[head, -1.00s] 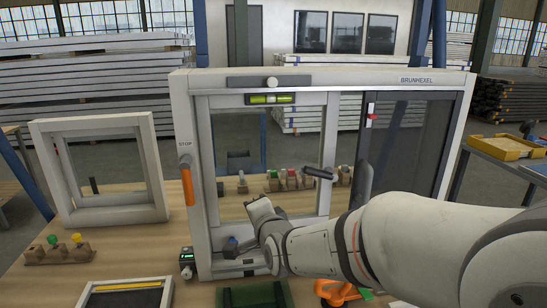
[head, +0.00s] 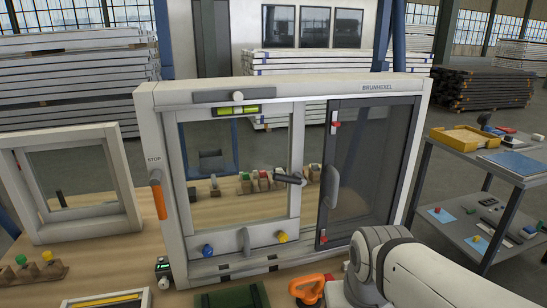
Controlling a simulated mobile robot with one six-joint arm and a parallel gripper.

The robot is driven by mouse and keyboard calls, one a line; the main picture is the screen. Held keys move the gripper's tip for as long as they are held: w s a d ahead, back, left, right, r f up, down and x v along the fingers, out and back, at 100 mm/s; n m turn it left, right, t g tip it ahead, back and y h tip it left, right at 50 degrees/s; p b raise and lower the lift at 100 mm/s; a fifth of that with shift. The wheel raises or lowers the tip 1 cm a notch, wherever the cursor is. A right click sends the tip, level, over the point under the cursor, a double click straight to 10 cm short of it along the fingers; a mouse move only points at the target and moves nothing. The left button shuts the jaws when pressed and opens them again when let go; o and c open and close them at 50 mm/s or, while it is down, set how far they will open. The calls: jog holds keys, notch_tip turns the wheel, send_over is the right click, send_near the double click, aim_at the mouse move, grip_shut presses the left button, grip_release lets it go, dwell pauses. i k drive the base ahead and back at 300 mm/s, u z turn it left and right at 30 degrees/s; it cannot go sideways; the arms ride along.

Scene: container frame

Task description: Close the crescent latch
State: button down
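The window frame (head: 143,130) stands upright on the wooden bench, with a light sash (head: 296,130) at left and a dark sash (head: 402,165) at right. A dark lever (head: 288,178), which looks like the crescent latch, sticks out nearly level at the light sash's right stile. Its catch cannot be made out. A grey curved handle (head: 331,186) is on the dark sash's left stile. Red-tipped catches sit on that stile at top (head: 337,124) and bottom (head: 323,237). My arm is low at the right, in front of the frame; my gripper is not visible.
An orange handled tool (head: 308,290) and a green tray (head: 232,297) lie on the bench in front of the frame. A smaller white frame (head: 125,175) stands at left. A grey cart (head: 465,160) with small parts stands at right.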

aim_at(297, 179)
jog(key=u, duration=1.7)
jog(key=k, duration=0.95)
jog(key=z, duration=1.6)
jog(key=i, duration=1)
jog(key=z, duration=0.1)
